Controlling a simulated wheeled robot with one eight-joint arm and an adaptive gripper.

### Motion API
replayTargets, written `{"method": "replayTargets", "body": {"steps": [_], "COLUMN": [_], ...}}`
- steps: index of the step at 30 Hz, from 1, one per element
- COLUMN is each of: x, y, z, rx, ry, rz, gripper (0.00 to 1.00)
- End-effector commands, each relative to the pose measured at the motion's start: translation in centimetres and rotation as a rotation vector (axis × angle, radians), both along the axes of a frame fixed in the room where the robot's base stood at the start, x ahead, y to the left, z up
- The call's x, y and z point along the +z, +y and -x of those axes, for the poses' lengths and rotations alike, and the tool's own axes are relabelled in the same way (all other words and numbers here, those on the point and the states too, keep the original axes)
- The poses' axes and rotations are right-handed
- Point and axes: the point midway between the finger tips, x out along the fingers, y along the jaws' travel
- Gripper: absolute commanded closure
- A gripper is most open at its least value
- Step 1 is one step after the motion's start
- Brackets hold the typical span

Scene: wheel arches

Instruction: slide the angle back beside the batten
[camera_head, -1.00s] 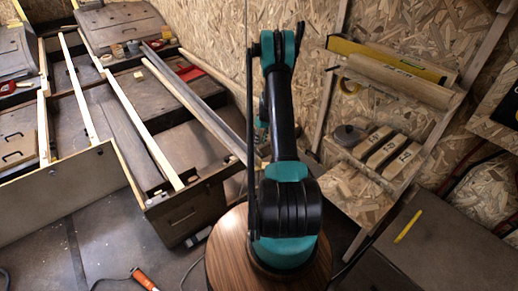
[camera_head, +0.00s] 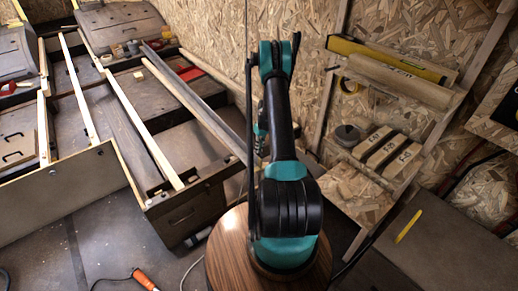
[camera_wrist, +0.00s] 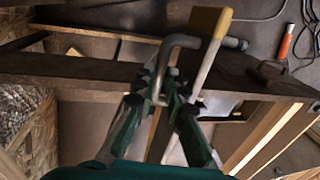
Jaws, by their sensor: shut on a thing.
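The angle (camera_head: 195,100) is a long grey metal strip. In the head view it lies slantwise over the right side of the low dark frame, its near end reaching toward my arm. A pale wooden batten (camera_head: 146,125) runs to its left, with a gap between them. A pale strip with a yellow end (camera_wrist: 208,45) passes close beside the fingers.
A red item (camera_head: 190,72) lies beside the angle. An OSB shelf (camera_head: 360,190) with labelled blocks stands right. An orange-handled tool (camera_head: 145,279) lies on the floor.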

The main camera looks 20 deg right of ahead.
Motion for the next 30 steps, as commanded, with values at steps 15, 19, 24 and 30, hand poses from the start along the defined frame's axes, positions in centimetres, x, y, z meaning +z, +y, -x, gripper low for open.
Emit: {"method": "replayTargets", "body": {"steps": [15, 19, 24, 30], "x": [0.0, -0.1, 0.0, 0.0], "y": [-2.5, -5.3, -7.2, -7.4], "z": [-1.0, -2.0, -2.6, -2.6], "rx": [0.008, 0.022, 0.034, 0.037], "ry": [0.000, -0.001, -0.002, -0.003], "rz": [0.000, 0.001, 0.000, 0.000], "gripper": [1.00, 1.00, 1.00, 1.00]}}
